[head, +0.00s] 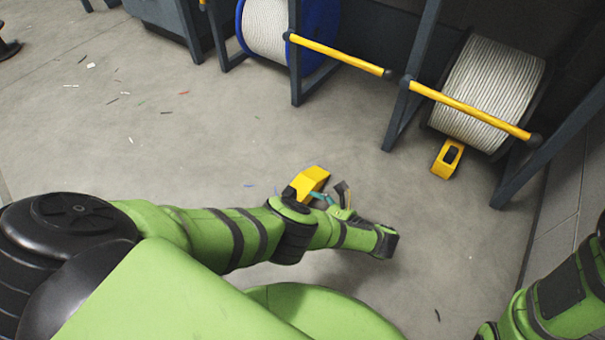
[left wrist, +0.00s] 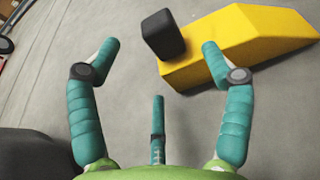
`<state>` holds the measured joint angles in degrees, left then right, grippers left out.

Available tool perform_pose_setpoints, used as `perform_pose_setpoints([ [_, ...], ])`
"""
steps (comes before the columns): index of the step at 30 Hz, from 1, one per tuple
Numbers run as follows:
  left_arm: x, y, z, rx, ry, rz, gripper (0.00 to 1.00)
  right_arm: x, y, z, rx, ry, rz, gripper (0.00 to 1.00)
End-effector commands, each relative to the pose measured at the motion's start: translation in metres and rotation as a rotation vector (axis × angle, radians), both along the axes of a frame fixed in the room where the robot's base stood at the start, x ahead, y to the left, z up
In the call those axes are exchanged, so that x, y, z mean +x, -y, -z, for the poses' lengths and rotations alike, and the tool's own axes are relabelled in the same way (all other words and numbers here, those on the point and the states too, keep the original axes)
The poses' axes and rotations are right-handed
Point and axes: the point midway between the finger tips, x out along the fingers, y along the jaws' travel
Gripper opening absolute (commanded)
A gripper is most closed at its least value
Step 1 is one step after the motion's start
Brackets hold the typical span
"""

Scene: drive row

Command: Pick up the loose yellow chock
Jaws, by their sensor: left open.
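The loose yellow chock (head: 312,180) lies on the floor in the middle of the head view, partly hidden by my left arm. In the left wrist view the yellow chock (left wrist: 245,42) is large at the upper right, with a black block (left wrist: 162,36) at its left end. My left gripper (head: 329,194) is beside it in the head view. In the left wrist view my left gripper (left wrist: 158,55) has its teal fingers spread, with nothing between them. The black block shows beyond the gap, and the right fingertip overlaps the yellow body. Contact cannot be told. My right gripper is out of view.
Another yellow chock (head: 442,168) sits against the right cable reel (head: 490,90). A blue-flanged reel (head: 268,28) stands further left. Dark rack posts (head: 412,75) and yellow bars (head: 335,54) line the back. Scraps litter the otherwise open floor at left.

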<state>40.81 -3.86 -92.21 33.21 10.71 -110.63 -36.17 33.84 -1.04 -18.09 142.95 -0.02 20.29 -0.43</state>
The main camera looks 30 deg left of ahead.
Motion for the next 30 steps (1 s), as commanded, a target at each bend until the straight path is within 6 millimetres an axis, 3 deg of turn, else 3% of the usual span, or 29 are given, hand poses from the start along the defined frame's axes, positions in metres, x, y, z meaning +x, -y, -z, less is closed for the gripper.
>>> perform_pose_setpoints([
  [7,0.004,-0.036,0.007,0.002,0.001,-0.001,0.8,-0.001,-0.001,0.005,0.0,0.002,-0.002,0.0],
  [17,0.004,-0.042,0.008,0.001,0.001,0.0,0.8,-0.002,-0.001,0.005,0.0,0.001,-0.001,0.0],
  [23,0.004,-0.042,0.007,0.002,0.001,0.0,0.0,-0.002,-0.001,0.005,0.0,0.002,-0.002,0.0],
  [30,0.005,-0.043,0.006,0.005,0.004,-0.001,0.0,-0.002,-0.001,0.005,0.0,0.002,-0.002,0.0],
])
